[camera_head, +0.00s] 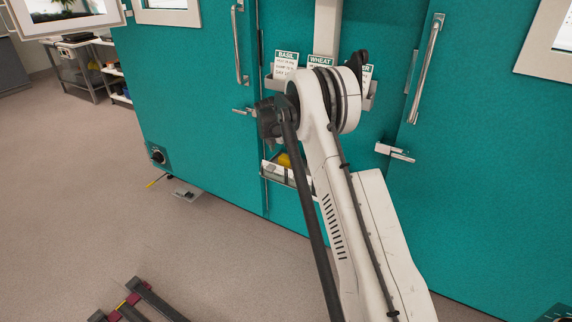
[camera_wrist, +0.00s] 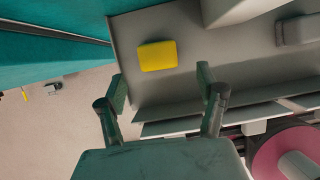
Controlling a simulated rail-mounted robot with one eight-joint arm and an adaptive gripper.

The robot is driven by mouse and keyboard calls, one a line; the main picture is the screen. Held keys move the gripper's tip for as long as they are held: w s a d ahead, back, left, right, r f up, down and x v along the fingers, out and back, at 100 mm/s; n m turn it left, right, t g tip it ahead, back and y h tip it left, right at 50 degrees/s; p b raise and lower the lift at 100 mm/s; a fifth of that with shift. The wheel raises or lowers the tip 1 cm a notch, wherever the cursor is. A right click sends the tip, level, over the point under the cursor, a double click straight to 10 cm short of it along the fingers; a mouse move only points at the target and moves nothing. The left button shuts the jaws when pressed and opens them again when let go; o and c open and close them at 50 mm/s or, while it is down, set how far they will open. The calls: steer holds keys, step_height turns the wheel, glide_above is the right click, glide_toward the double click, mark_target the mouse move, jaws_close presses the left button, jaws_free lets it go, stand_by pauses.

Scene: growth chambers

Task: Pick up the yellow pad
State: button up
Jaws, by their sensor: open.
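The yellow pad (camera_wrist: 158,56) lies flat on a grey tray (camera_wrist: 190,85) in the wrist view, beyond my fingertips and a little left of the line midway between them. My gripper (camera_wrist: 162,80) is open, with its two fingers apart and nothing between them. In the head view, a small part of the yellow pad (camera_head: 285,160) shows in the tray (camera_head: 272,170) mounted at the teal doors. My arm hides much of that tray, and the gripper is mostly hidden there.
Teal chamber doors (camera_head: 185,100) with metal handles (camera_head: 427,68) stand around the tray. Signs for basil (camera_head: 286,64) and wheat (camera_head: 321,66) hang above it. A grey object (camera_wrist: 298,30) sits at the tray's right. Open floor (camera_head: 110,220) lies to the left.

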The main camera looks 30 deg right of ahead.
mark_target(286, 156)
steer(key=shift+w+d+b+x, duration=0.15)
steer(key=shift+b+x, duration=0.25)
steer(key=shift+x, duration=1.3)
steer(key=shift+w+d+b+x, duration=0.1)
steer(key=shift+b+x, duration=0.25)
steer(key=shift+x, duration=1.35)
steer(key=shift+r, duration=0.2)
steer(key=c, duration=1.4)
steer(key=shift+o, duration=0.2)
steer(key=shift+r, duration=0.6)
steer(key=v, duration=0.1)
steer(key=p+v, duration=0.1)
steer(key=v, duration=0.1)
steer(key=shift+w+r, duration=0.2)
steer(key=shift+r, duration=0.25)
steer(key=s+a+r+p, duration=0.2)
steer(key=a+r, duration=0.4)
steer(key=a, duration=0.4)
steer(key=shift+s+a, duration=0.2)
steer(key=shift+s, duration=0.25)
steer(key=shift+r, duration=0.1)
